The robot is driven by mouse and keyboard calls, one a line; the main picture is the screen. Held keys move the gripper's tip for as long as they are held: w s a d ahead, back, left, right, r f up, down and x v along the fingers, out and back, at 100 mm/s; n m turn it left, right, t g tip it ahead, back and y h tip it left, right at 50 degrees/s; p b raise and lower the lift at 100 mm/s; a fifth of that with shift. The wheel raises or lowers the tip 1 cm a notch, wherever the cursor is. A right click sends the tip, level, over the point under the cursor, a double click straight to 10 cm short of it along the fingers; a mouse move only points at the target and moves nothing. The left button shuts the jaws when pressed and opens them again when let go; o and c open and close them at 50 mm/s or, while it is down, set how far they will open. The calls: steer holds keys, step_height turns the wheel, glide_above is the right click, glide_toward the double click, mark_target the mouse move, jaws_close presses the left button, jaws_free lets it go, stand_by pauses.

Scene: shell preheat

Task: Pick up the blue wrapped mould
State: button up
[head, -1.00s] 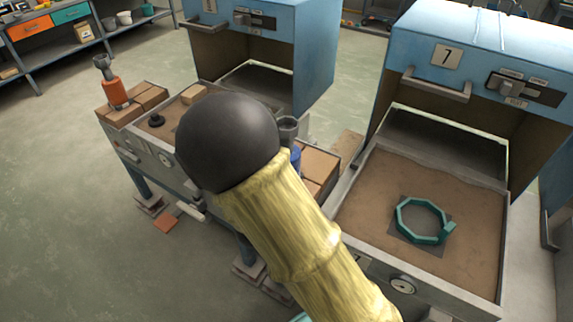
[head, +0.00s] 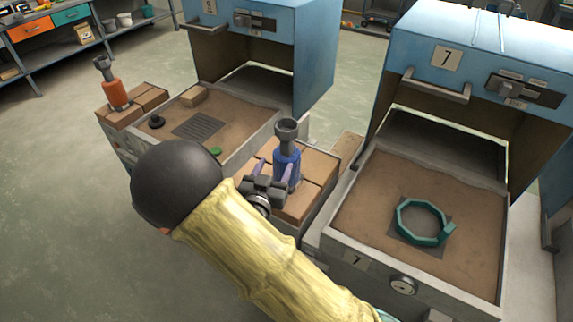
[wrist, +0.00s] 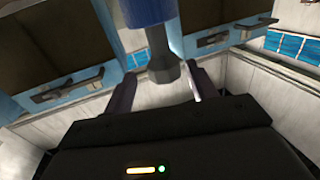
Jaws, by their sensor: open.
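The blue wrapped mould (head: 287,171) stands upright on the brick stack between the two kilns, with a grey funnel-shaped cup on top. My gripper (head: 275,167) is open at the mould, with one finger toward each side of it. In the wrist view, the blue body (wrist: 146,12) and its grey cup show at the top centre, lined up with the gap between the spread fingers (wrist: 162,84). I cannot tell whether either finger touches it. My forearm and round elbow cover the lower middle of the head view.
An orange mould (head: 115,92) stands on bricks at the far left. The right kiln's sand bed (head: 370,200) holds a green ring (head: 399,222). The left sand bed (head: 240,125) holds a grate, a small brick and a black piece. Open blue hoods (head: 300,50) rise behind.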

mark_target(285, 145)
steer(key=x, duration=0.7)
steer(key=shift+w, duration=0.3)
steer(key=shift+w+d, duration=0.1)
steer(key=shift+p+x, duration=0.6)
steer(key=shift+x, duration=1.9)
jaws_close()
